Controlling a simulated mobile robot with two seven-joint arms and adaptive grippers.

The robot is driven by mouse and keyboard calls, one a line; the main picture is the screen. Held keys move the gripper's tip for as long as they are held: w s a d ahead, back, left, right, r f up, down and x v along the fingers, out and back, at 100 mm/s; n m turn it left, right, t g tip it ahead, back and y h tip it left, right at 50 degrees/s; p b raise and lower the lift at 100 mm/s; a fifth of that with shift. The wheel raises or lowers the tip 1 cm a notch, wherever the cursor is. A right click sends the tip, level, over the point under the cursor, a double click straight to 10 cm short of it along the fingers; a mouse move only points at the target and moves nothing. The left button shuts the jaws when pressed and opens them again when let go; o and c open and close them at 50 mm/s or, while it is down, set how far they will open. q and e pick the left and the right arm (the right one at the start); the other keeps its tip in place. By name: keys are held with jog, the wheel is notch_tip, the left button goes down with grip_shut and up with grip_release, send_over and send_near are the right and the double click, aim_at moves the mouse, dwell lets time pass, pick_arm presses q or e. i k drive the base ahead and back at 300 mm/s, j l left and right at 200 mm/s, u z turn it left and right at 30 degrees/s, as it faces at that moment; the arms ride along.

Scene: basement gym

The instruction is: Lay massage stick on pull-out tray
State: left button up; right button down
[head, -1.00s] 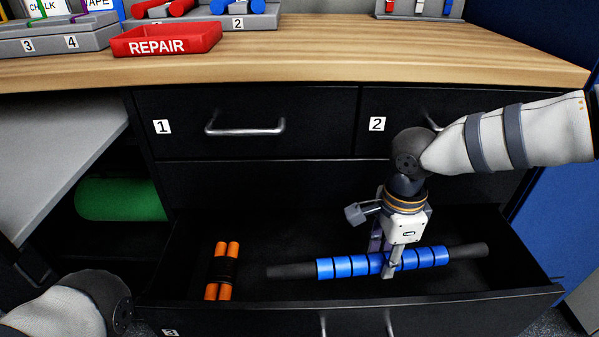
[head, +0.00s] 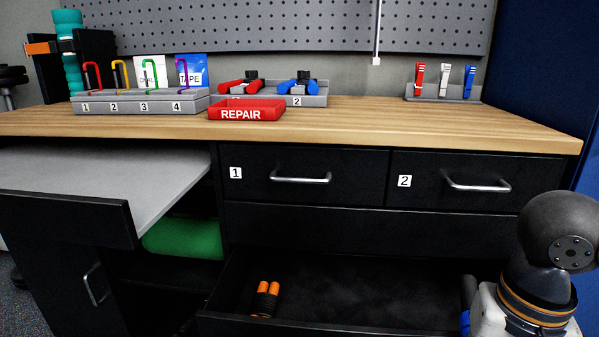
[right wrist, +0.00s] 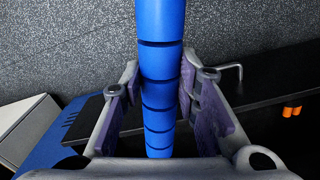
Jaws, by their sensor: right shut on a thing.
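The blue segmented massage stick (right wrist: 162,25) runs lengthwise through the right wrist view. My right gripper (right wrist: 159,80) is shut on it, with a finger on each side. In the head view only a small blue part of the stick (head: 465,322) shows at the lower right, beside my right wrist. The grey pull-out tray (head: 100,175) extends from the cabinet at the left. Its top is bare and it has a black front panel. My left gripper is not in view.
The lower drawer (head: 370,285) stands open, with an orange-and-black item (head: 265,298) at its left. A green roll (head: 185,238) lies on the shelf below the tray. The wooden counter (head: 360,115) above holds a red REPAIR bin (head: 246,113) and several racks.

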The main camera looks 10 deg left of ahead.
aim_at(36, 188)
jog(key=j+u, duration=0.2)
jog(key=j, duration=0.3)
jog(key=j+u, duration=0.25)
jog(key=j, duration=0.2)
jog(key=j+u, duration=0.2)
jog(key=j, duration=0.3)
jog(key=i+j+u, duration=0.2)
jog(key=j, duration=0.25)
jog(key=j+u, duration=0.25)
jog(key=j, duration=0.2)
